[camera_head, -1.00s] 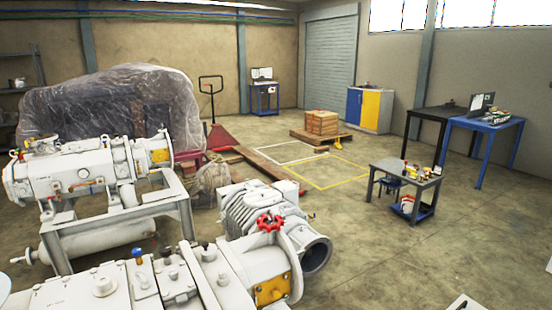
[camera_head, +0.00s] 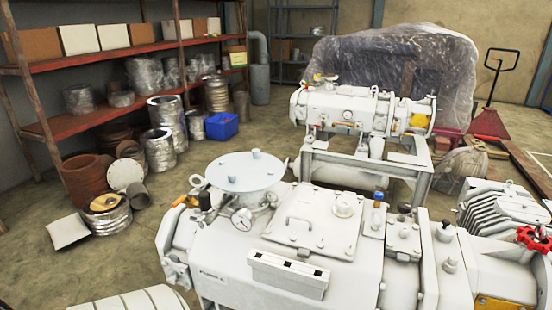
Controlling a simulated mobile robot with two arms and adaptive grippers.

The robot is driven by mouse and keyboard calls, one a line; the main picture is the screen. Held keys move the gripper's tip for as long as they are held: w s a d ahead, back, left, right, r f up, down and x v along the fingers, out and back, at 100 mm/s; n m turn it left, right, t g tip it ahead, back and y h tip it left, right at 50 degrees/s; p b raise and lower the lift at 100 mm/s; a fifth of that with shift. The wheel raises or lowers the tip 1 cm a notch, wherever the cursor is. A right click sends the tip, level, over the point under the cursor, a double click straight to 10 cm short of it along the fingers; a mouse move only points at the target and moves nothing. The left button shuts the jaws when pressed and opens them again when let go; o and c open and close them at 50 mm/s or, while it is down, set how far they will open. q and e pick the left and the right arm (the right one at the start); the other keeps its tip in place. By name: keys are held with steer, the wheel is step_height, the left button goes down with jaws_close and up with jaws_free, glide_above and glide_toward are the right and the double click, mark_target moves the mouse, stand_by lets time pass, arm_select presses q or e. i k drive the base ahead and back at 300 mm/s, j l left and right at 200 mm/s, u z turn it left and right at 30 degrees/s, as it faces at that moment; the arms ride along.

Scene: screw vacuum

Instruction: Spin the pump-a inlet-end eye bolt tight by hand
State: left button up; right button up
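A large white pump (camera_head: 225,262) fills the foreground. Neither of my grippers is in view.
A red shelf rack (camera_head: 90,57) with boxes stands at the left. Wrapped cylinders, brown flanges (camera_head: 85,180) and a blue bin (camera_head: 222,126) crowd the floor before it. A plastic-wrapped machine (camera_head: 395,62) is at the back. Some bare floor (camera_head: 50,270) lies left of the near pump.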

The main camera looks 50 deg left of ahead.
mark_target(198, 187)
steer(key=u, duration=2.25)
